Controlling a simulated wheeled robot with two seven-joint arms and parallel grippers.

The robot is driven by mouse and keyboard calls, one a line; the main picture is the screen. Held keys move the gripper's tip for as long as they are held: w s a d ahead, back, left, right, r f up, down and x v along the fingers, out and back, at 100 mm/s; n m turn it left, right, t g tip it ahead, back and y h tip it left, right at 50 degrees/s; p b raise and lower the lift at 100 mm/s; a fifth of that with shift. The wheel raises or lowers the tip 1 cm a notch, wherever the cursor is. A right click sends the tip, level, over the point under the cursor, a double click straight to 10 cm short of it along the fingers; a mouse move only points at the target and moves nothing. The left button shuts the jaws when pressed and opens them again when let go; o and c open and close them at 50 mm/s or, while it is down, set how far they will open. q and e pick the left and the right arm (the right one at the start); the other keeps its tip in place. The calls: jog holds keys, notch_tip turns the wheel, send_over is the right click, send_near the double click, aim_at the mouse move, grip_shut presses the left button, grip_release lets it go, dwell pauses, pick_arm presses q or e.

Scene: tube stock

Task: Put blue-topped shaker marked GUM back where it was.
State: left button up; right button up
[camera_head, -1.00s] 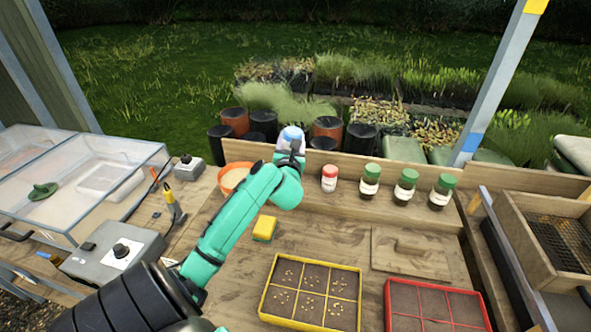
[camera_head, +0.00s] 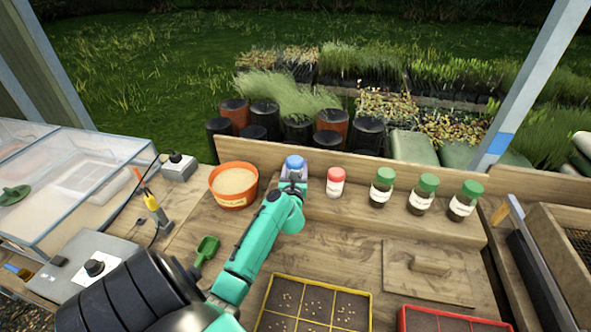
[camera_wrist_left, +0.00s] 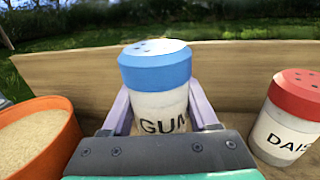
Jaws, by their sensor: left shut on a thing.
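The blue-topped shaker (camera_head: 294,163) is held upright in my left gripper (camera_head: 292,180) over the left end of the raised back shelf (camera_head: 330,211). In the left wrist view the shaker (camera_wrist_left: 158,85) shows a white body with the letters GUM, between the two pale fingers. Its base is hidden behind my gripper, so I cannot tell whether it touches the shelf. A red-topped shaker (camera_head: 336,182), whose label begins DAIS in the wrist view (camera_wrist_left: 288,120), stands just right of it, apart from it. My right gripper is not in view.
An orange bowl of pale grains (camera_head: 234,202) stands close on the left. Several green-topped jars (camera_head: 381,188) stand right along the shelf, with a low back board (camera_head: 400,168) behind. A green scoop (camera_head: 206,250), a yellow seed tray (camera_head: 371,305) and a red tray (camera_head: 405,318) lie in front.

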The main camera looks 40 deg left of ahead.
pick_arm(q)
notch_tip(320, 180, down, 3)
jog(key=shift+s+d+r+b, duration=0.1)
jog(key=shift+r+b, duration=0.1)
jog(key=shift+b, duration=0.35)
jog(key=shift+s+d+f, duration=0.1)
jog(key=shift+f, duration=0.2)
jog(key=shift+r, duration=0.15)
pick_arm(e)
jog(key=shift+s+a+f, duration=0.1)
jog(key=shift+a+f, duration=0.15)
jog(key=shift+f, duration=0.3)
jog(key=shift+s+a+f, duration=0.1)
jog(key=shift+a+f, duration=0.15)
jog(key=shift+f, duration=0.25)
pick_arm(q)
jog(key=o, duration=1)
jog(key=shift+f, duration=0.25)
jog(key=shift+c, duration=0.2)
jog(key=o, duration=0.4)
jog(key=shift+r, duration=0.1)
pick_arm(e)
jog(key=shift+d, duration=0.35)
pick_arm(q)
jog(key=shift+r, duration=0.15)
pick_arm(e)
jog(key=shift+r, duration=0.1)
